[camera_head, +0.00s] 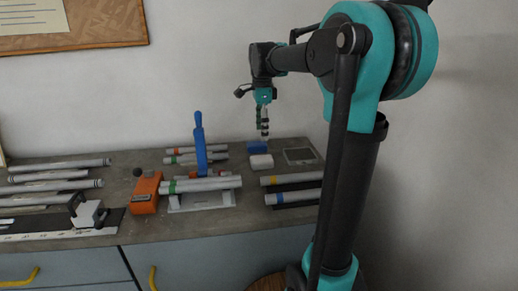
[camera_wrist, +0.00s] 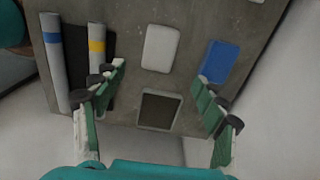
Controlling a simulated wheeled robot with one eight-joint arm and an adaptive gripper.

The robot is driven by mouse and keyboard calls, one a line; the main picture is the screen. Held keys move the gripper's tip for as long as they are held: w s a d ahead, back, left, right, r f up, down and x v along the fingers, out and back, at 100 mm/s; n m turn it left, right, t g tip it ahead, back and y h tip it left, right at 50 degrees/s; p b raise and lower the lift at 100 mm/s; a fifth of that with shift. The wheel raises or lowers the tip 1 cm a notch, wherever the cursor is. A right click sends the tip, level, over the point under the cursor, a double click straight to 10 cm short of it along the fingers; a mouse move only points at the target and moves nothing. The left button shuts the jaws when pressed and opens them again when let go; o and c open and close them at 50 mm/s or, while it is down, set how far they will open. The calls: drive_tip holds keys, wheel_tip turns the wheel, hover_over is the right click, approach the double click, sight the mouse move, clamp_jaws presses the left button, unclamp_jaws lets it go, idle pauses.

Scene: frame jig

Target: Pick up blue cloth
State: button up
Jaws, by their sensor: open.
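The blue cloth (camera_head: 257,147) is a small, flat blue rectangle on the grey bench, near the wall. In the wrist view the blue cloth (camera_wrist: 221,60) lies at the upper right, its lower end partly behind my right-hand finger. My gripper (camera_head: 264,133) points down over the back of the bench, close to the cloth in the picture; the exact height above it is hard to tell. In the wrist view my gripper (camera_wrist: 158,72) is open and empty, its green fingers spread wide, with a white block between them in the picture.
The white block (camera_head: 261,161) lies beside the cloth, and a grey-framed flat plate (camera_head: 300,156) is to its right. Striped tubes (camera_head: 291,197) rest on dark holders in front. A blue upright lever (camera_head: 200,145) and an orange tool (camera_head: 146,193) stand to the left.

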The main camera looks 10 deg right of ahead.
drive_tip(key=shift+o, duration=0.4)
drive_tip(key=shift+o, duration=0.2)
drive_tip(key=shift+w+r, duration=0.2)
drive_tip(key=shift+w, duration=0.05)
wheel_tip(320, 180, up, 5)
hover_over(255, 144)
wheel_tip(255, 144, down, 17)
drive_tip(key=shift+w+r, duration=0.1)
drive_tip(key=shift+w, duration=0.05)
drive_tip(key=shift+c, duration=0.6)
drive_tip(key=c, duration=1)
drive_tip(key=shift+r, duration=0.1)
drive_tip(key=shift+c, duration=0.2)
wheel_tip(255, 144, up, 20)
